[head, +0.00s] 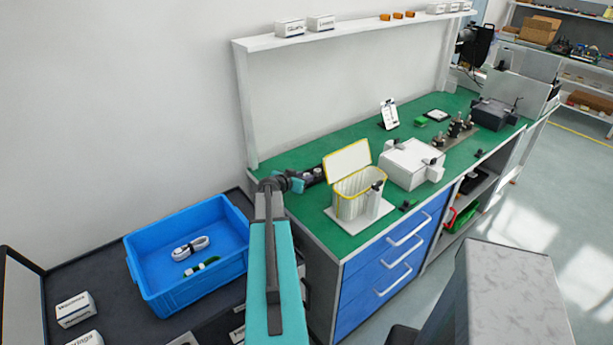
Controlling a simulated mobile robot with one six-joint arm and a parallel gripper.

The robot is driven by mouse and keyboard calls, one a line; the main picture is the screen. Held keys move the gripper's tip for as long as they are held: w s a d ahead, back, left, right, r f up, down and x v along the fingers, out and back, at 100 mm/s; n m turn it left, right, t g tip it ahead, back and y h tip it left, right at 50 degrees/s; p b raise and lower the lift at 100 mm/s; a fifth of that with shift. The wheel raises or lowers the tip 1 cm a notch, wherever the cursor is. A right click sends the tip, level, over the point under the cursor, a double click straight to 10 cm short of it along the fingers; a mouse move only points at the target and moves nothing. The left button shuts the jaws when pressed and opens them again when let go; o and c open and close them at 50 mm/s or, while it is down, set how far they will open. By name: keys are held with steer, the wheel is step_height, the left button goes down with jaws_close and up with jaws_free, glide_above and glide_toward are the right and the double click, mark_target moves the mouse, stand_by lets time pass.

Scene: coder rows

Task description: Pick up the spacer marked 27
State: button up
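My arm reaches from the bottom of the head view to the left end of the green-topped bench (318,222). My gripper (316,174) is small and dark at the arm's far end, low over or near the bench's back left part. It blends with small dark items there, and its fingers cannot be made out. I cannot tell whether it is open, shut or holding anything. No spacer with a readable 27 shows. Some small dark parts by the gripper may be spacers, but they are too small to tell and partly hidden by the arm.
An open-lidded clear bin with a yellow rim (373,176) stands just right of the gripper. A white fixture (411,163) stands beyond it. A blue crate (165,293) with cables sits on the dark table at left. A white shelf (350,30) spans above the bench.

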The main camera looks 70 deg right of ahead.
steer(key=shift+d+f, duration=0.15)
steer(key=shift+d, duration=0.1)
stand_by(0.4)
steer(key=c, duration=0.7)
step_height(320, 180, up, 10)
steer(key=b, duration=0.3)
stand_by(0.4)
stand_by(0.8)
